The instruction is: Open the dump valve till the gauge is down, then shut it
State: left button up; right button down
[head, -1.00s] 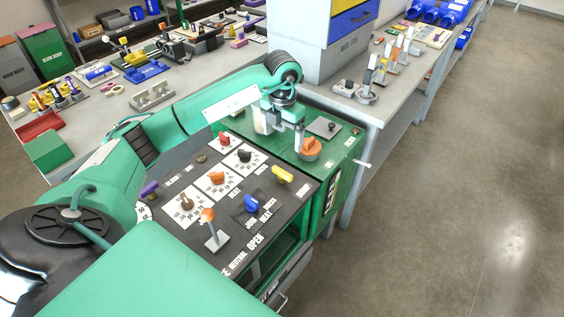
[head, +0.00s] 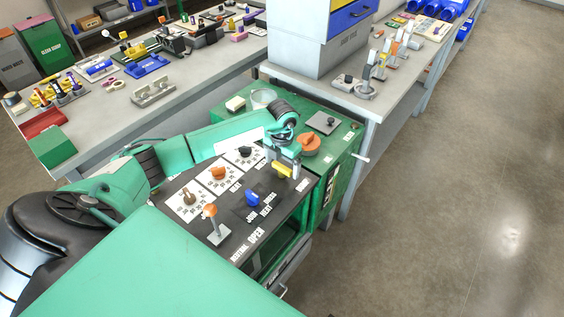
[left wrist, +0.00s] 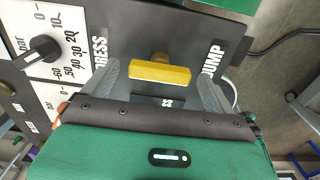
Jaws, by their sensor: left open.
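The dump valve's yellow bar handle (head: 284,171) is on the dark sloped panel of the green cart, near its right edge. In the left wrist view, the yellow handle (left wrist: 160,74) lies crosswise beside a partly hidden "DUMP" label. My left gripper (head: 285,166) is over it. Its two fingers (left wrist: 160,88) stand apart, one beyond each end of the handle, with gaps visible. My right gripper is not seen.
A blue knob (head: 252,198) and an orange-topped lever (head: 211,214) are on the panel near the handle. A large orange knob (head: 308,144) sits on the green cart top behind. Grey benches with parts stand beyond; the floor at right is clear.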

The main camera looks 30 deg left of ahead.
pick_arm(q)
jog(key=shift+c, duration=0.2)
jog(key=c, duration=0.9)
jog(key=shift+n, duration=0.4)
jog(key=shift+c, duration=0.2)
jog(key=o, duration=1)
jog(key=shift+b, duration=0.3)
